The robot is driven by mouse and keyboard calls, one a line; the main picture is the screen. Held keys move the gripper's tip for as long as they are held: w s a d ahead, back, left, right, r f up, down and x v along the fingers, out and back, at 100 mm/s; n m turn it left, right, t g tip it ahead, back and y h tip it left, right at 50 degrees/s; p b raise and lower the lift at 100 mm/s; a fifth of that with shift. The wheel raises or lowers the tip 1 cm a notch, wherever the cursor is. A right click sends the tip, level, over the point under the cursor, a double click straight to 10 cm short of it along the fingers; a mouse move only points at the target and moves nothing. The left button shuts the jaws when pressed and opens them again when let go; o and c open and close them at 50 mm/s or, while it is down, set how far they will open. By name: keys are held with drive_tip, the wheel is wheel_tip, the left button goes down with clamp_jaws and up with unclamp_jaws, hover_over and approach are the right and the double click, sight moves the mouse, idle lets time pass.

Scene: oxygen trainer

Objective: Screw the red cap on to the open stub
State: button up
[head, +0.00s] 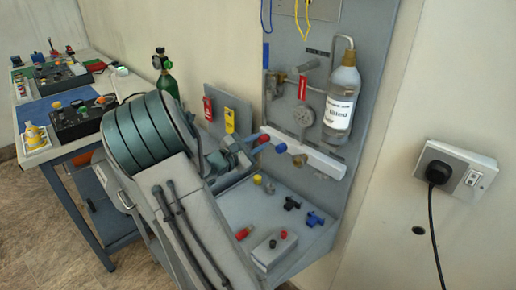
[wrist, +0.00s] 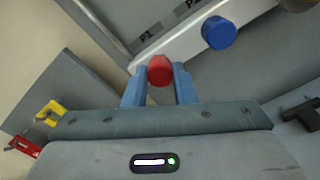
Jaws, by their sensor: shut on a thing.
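My gripper (head: 258,142) is shut on the red cap (head: 265,138), at the left part of the white rail on the grey panel. In the wrist view the red cap (wrist: 159,70) sits between my two blue fingers, in front of the rail near the label P1. Any stub behind the red cap is hidden, so I cannot tell whether they touch. A blue cap (head: 281,148) is on the rail just to the right, and it also shows in the wrist view (wrist: 218,33). A bare brass fitting (head: 300,160) is further right on the rail.
The sloping shelf (head: 228,208) below holds a yellow piece (head: 257,179), a black valve (head: 291,203), a blue valve (head: 315,217) and a loose red part (head: 243,233). A bottle (head: 341,98) hangs at upper right. Red (head: 208,108) and yellow (head: 230,120) padlock-like tags are close left.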

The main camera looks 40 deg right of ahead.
drive_tip(key=b, duration=0.1)
drive_tip(key=m+b, duration=0.1)
drive_tip(key=b, duration=0.1)
drive_tip(key=shift+f+m, duration=0.3)
drive_tip(key=shift+m+b, duration=0.6)
drive_tip(key=shift+b, duration=0.3)
drive_tip(key=shift+r+m, duration=0.3)
drive_tip(key=shift+f+b, duration=0.1)
drive_tip(key=shift+b, duration=0.25)
